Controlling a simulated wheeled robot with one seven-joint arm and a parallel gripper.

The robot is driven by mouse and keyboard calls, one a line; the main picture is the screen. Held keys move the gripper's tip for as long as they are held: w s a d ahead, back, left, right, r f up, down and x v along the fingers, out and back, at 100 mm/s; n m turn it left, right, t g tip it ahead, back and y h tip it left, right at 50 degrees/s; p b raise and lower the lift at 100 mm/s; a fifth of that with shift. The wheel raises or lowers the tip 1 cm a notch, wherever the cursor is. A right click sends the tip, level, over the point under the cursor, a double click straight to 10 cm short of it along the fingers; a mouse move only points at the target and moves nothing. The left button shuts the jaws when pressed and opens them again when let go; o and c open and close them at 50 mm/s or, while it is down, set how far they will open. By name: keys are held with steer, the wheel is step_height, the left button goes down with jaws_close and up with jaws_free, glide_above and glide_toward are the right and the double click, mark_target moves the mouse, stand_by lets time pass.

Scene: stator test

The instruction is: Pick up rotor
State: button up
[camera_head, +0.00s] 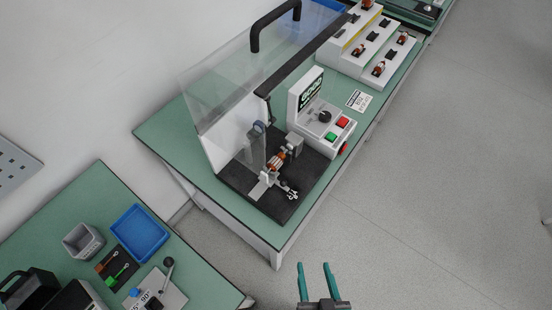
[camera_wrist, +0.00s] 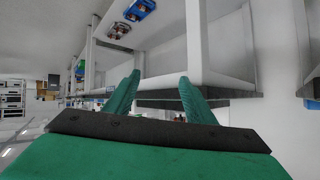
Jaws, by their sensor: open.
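A copper-orange part that looks like a rotor (camera_head: 277,160) sits in the test fixture on a black base plate (camera_head: 250,185), under a raised clear cover (camera_head: 215,90). Several similar small copper-and-black parts (camera_head: 379,68) stand on a white stepped rack (camera_head: 345,65) at the back right. I cannot tell which of these the task means. My gripper (camera_head: 313,266) is open and empty at the bottom of the head view, over the floor in front of the table and apart from all parts. Its teal fingers (camera_wrist: 159,80) also show in the wrist view with nothing between them.
A control box (camera_head: 320,115) with red and green buttons stands beside the fixture on the green table (camera_head: 165,125). A second green table (camera_head: 75,205) at lower left holds a blue tray (camera_head: 139,233), a grey cup (camera_head: 84,242) and tools. The grey floor (camera_head: 440,190) at right is clear.

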steer(key=w+d+m+g, duration=0.2)
steer(key=w+d+g, duration=0.1)
steer(key=w+d, duration=0.5)
steer(key=w+d+r+m+g, duration=0.15)
steer(key=w+r, duration=0.35)
steer(key=w, duration=0.5)
steer(key=m+g+y, duration=0.3)
steer(key=g, duration=0.2)
glide_toward(278, 161)
steer(key=x, duration=0.4)
steer(key=shift+s+f, duration=0.2)
steer(key=shift+w+x, duration=0.2)
steer(key=shift+x, duration=2.55)
steer(key=shift+r, duration=0.1)
jaws_close()
